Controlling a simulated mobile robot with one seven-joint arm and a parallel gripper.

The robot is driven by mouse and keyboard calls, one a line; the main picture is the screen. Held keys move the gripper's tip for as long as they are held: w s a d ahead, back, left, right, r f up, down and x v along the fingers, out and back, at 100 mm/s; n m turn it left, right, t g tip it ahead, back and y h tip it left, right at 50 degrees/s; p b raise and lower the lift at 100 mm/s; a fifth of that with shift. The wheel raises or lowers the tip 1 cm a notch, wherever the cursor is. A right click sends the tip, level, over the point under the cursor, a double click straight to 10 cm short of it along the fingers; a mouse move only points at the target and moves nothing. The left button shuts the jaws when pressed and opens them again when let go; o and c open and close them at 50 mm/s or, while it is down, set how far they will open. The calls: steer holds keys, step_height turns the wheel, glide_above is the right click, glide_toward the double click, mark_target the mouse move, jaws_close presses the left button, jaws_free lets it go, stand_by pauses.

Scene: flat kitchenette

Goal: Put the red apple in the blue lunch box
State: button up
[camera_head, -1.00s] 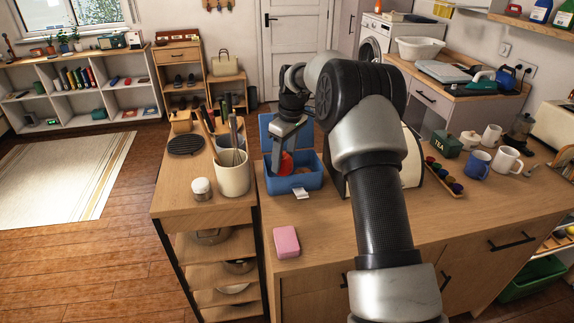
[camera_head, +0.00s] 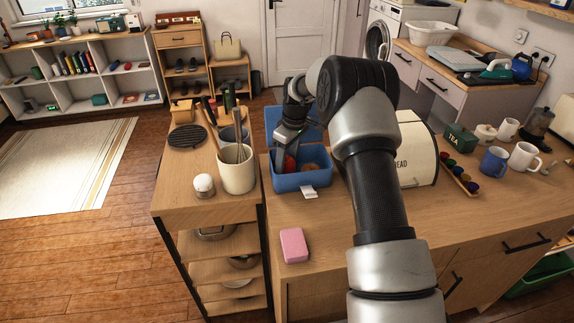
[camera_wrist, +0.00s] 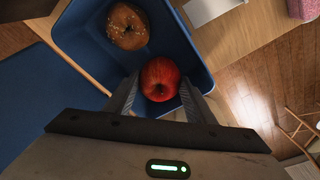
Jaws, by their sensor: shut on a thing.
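The red apple (camera_wrist: 160,78) is between the two fingers of my gripper (camera_wrist: 158,92) in the wrist view. My gripper (camera_head: 286,158) is shut on it, pointing down into the blue lunch box (camera_head: 300,183). The apple also shows in the head view (camera_head: 289,164), partly hidden by the gripper, inside the box outline. The lunch box is open, with its lid (camera_head: 285,122) raised at the back. I cannot tell whether the apple touches the box floor.
A cream utensil crock (camera_head: 237,172) and a salt shaker (camera_head: 204,185) stand left of the box. A pink block (camera_head: 293,245) sits nearer on the counter. A bread bin (camera_head: 415,150) stands to the right.

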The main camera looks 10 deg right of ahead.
steer(key=shift+f, duration=1.05)
steer(key=shift+f, duration=0.1)
steer(key=o, duration=0.8)
